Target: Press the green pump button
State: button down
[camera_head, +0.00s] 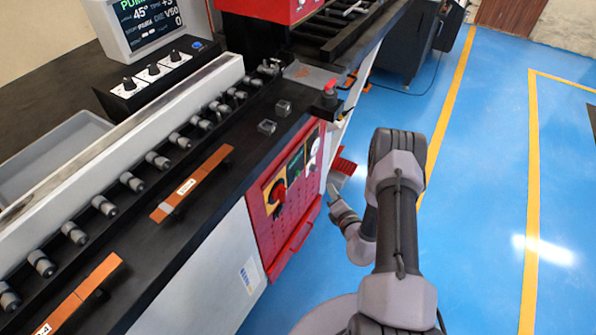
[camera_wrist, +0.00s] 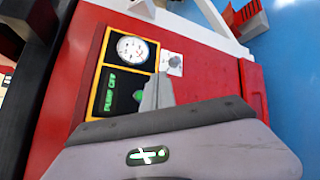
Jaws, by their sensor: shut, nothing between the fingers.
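The red control panel (camera_head: 290,185) is on the front of the machine, and it fills much of the wrist view (camera_wrist: 75,75). A small green spot (camera_wrist: 138,96), apparently the green pump button, shows just left of my fingertips in the wrist view, partly hidden by them. Beside it is a dark display (camera_wrist: 110,92) with green text that seems to read PUMP OFF. My gripper (camera_wrist: 158,90) is shut and empty, its tips over the panel close to the green spot. I cannot tell whether they touch. In the head view my gripper (camera_head: 334,192) is right of the panel.
A round white gauge (camera_wrist: 132,49) sits above the display. A red knob (camera_head: 277,192) is on the panel's left. A red emergency button (camera_head: 330,88) stands on the table corner. Red slatted piece (camera_head: 345,166) juts out near my gripper. Blue floor (camera_head: 480,130) to the right is clear.

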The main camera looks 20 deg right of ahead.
aim_at(298, 173)
jog(key=w+a, duration=0.5)
jog(key=w, duration=0.2)
jog(key=shift+a+b, duration=0.2)
jog(key=shift+b, duration=0.25)
jog(key=shift+w, duration=0.1)
dwell(1.7)
jog(key=shift+w+a, duration=0.25)
jog(key=shift+w+a, duration=0.3)
jog(key=shift+w, duration=0.05)
dwell(0.7)
jog(key=shift+d, duration=0.1)
jog(key=shift+s+d, duration=0.45)
jog(key=shift+s, duration=0.2)
jog(key=shift+s, duration=0.1)
